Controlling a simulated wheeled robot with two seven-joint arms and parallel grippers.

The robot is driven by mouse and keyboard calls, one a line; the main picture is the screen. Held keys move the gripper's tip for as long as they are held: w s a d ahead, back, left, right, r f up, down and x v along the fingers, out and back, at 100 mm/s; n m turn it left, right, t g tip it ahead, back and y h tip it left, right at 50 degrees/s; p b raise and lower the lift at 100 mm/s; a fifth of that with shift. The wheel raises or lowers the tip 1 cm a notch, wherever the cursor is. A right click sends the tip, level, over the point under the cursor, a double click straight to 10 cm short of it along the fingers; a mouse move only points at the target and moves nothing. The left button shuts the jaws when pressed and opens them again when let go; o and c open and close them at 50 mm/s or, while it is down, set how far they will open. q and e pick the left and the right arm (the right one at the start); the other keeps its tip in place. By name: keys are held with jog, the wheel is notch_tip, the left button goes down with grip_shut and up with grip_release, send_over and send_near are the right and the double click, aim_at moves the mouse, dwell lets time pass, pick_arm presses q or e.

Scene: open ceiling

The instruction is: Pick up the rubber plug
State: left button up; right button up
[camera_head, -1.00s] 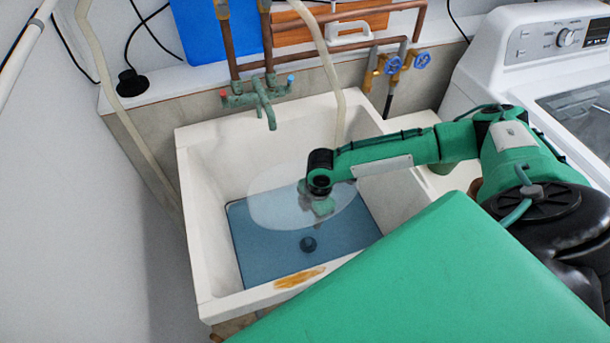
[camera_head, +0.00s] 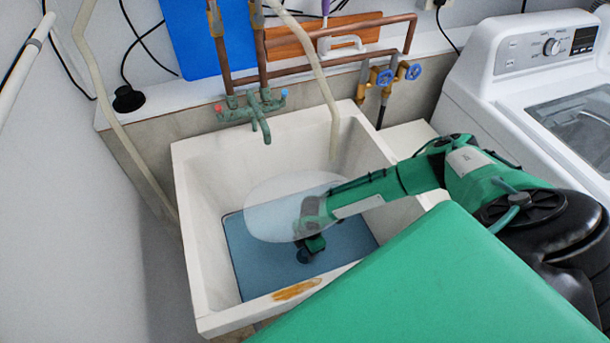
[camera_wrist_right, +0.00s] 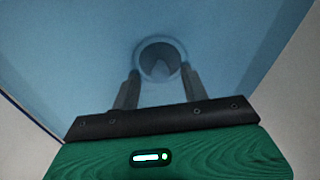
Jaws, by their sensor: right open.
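The rubber plug (camera_head: 302,258) is a small dark round piece on the blue floor of the sink, partly hidden by my right gripper in the head view. In the right wrist view the plug (camera_wrist_right: 160,58) shows as a dark round shape with a paler rim. My right gripper (camera_head: 313,245) is down inside the sink, close over the plug. In the right wrist view the gripper (camera_wrist_right: 160,74) is open, with one finger on each side of the plug's near part. I cannot tell whether the fingers touch it. My left gripper is not in view.
The white sink (camera_head: 207,240) has high walls around my right gripper. A green tap (camera_head: 258,118) hangs over its back edge, and a pale hose (camera_head: 327,90) drops into it. A translucent pale oval (camera_head: 270,205) overlaps my wrist. A washing machine (camera_head: 500,90) stands at right.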

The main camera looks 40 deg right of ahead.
jog(key=shift+a+f, duration=0.1)
jog(key=shift+f, duration=0.55)
grip_shut()
jog(key=shift+r, duration=0.1)
notch_tip(320, 180, up, 20)
jog(key=b, duration=0.1)
dwell(0.3)
